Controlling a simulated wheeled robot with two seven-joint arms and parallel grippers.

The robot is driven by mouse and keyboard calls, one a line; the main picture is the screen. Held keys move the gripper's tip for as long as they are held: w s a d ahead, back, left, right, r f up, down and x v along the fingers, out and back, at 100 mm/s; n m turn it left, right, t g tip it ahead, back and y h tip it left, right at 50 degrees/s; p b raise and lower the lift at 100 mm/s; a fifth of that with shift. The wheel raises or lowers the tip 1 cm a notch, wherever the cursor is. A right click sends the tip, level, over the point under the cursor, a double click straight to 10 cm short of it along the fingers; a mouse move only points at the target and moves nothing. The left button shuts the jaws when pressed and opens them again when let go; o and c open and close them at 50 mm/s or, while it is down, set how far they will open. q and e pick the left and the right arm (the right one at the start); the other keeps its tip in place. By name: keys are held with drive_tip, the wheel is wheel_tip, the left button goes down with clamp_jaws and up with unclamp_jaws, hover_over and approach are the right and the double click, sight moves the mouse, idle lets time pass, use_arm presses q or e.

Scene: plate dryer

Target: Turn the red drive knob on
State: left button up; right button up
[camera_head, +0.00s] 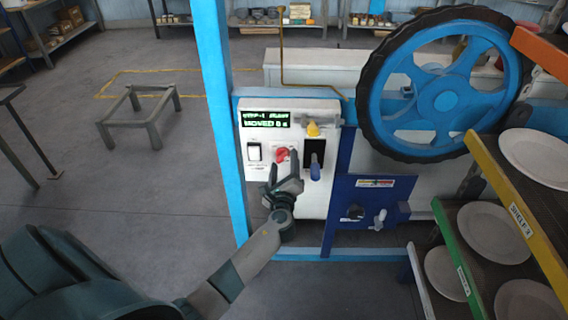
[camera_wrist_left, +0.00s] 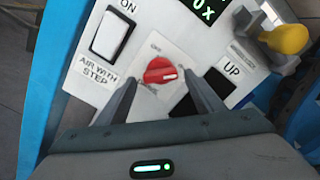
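The red drive knob (camera_head: 282,154) sits on the white control panel (camera_head: 256,200), below the green-lit display. In the left wrist view the red knob (camera_wrist_left: 160,71) is on a pale square plate, with a white pointer mark towards the right. My left gripper (camera_head: 284,172) is in front of the panel, just below the knob in the head view. In the left wrist view its two fingers (camera_wrist_left: 160,95) are spread apart, one on each side of the knob plate, with nothing between them. I cannot tell whether they touch the panel. My right gripper is not in view.
A white rocker switch (camera_head: 254,152) is left of the knob, and a blue-handled lever (camera_head: 315,168) is right of it. A yellow knob (camera_head: 313,129) sits above right. A large blue wheel (camera_head: 444,101) and racks of plates (camera_head: 487,232) stand on the right.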

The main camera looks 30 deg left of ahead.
use_arm(q)
drive_tip(key=shift+r, duration=0.1)
drive_tip(key=b+v, duration=0.4)
drive_tip(key=v, duration=1.3)
drive_tip(key=shift+d, duration=0.2)
drive_tip(key=shift+s, duration=0.1)
drive_tip(key=s+d+f+n+g+h, duration=0.2)
drive_tip(key=s+f, duration=0.1)
drive_tip(key=f, duration=1)
drive_tip(key=s+d+f+n+g+h+b, duration=0.1)
drive_tip(key=s+d+f+n+g+h, duration=0.2)
drive_tip(key=f, duration=1)
drive_tip(key=s+d+f+g+h, duration=0.15)
drive_tip(key=s+f, duration=0.25)
drive_tip(key=f, duration=0.9)
drive_tip(key=s+d+f+n+g+h, duration=0.15)
drive_tip(key=s+f+n+g, duration=0.35)
drive_tip(key=s+f, duration=0.95)
drive_tip(key=s+f+n+g, duration=0.1)
drive_tip(key=s+f+n, duration=0.2)
drive_tip(key=s, duration=0.4)
drive_tip(key=s+f+n+g, duration=0.1)
drive_tip(key=s+f+n, duration=0.1)
drive_tip(key=s, duration=0.6)
drive_tip(key=s+f+n+g+h, duration=0.1)
drive_tip(key=s+f+n, duration=0.2)
drive_tip(key=s, duration=0.5)
drive_tip(key=shift+a+f+n+b, duration=0.3)
drive_tip(key=shift+a+f+b, duration=0.05)
drive_tip(key=shift+a+b, duration=0.1)
